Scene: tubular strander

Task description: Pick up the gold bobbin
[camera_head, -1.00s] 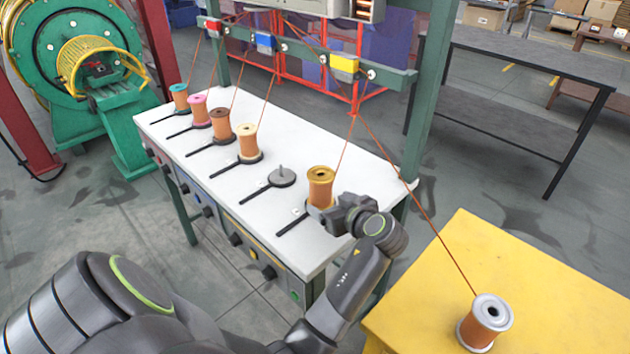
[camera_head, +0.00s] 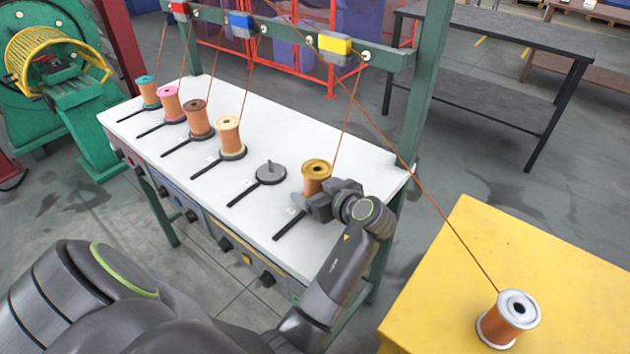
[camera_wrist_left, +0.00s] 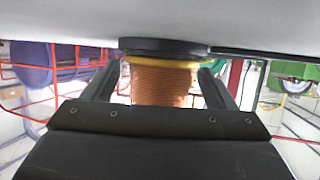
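The gold bobbin (camera_head: 315,180) has a gold rim and copper-coloured winding and stands upright at the near right end of the white table (camera_head: 262,140). My left gripper (camera_head: 312,203) is low at its right front side and hides part of its lower half. In the left wrist view the bobbin's winding (camera_wrist_left: 163,86) and a yellow rim show between the two fingers (camera_wrist_left: 160,85), one on each side. Narrow gaps seem to show beside the winding, so the fingers look open around it. My right gripper is not in view.
Left of it are an empty grey spindle (camera_head: 271,173) and a cream-rimmed bobbin (camera_head: 230,136), with several more bobbins beyond. Wires rise to a green frame (camera_head: 385,58). A silver-rimmed bobbin (camera_head: 510,318) stands on a yellow table (camera_head: 450,255) at right.

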